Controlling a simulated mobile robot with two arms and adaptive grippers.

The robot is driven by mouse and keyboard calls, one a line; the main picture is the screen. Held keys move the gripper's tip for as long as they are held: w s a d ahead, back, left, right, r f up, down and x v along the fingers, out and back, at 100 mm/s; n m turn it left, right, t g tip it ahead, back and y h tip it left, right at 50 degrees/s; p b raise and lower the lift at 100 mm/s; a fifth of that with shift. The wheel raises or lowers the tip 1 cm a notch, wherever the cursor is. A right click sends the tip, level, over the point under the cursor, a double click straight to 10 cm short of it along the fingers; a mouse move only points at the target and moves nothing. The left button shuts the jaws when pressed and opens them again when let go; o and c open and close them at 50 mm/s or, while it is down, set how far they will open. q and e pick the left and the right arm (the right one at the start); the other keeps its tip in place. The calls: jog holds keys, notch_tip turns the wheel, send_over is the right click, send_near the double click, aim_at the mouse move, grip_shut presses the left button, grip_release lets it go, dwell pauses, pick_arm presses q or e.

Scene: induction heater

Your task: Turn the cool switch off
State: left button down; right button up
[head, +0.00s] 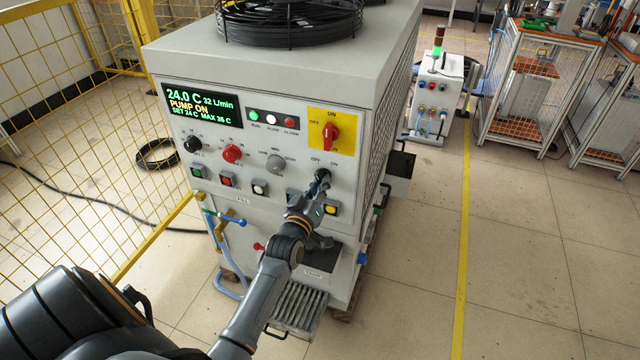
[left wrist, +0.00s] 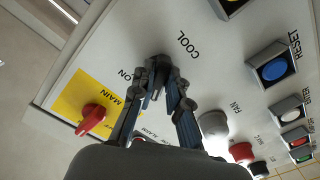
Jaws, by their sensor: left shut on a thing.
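The cool switch (head: 323,175) is a small black rotary knob on the right part of the cooling unit's front panel (head: 255,165), under small OFF and ON marks. My left gripper (head: 320,188) reaches up to it from below. In the left wrist view, my left gripper (left wrist: 160,82) has its two fingers closed around the black cool switch (left wrist: 158,66), next to the COOL lettering. The fingers cover part of the knob, and I cannot tell which mark it points to. My right gripper is in neither view.
A red main switch (head: 331,136) on a yellow plate sits just above. A grey fan knob (head: 276,163), a red knob (head: 232,153) and several push buttons are nearby. The display (head: 201,104) reads 24.0 C and PUMP ON. Open floor (head: 420,260) lies right of the unit.

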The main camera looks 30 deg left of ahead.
pick_arm(q)
jog(key=shift+r, duration=0.15)
jog(key=c, duration=1.3)
grip_release()
jog(key=shift+w, duration=0.1)
jog(key=v, duration=1.2)
jog(key=shift+f, duration=0.25)
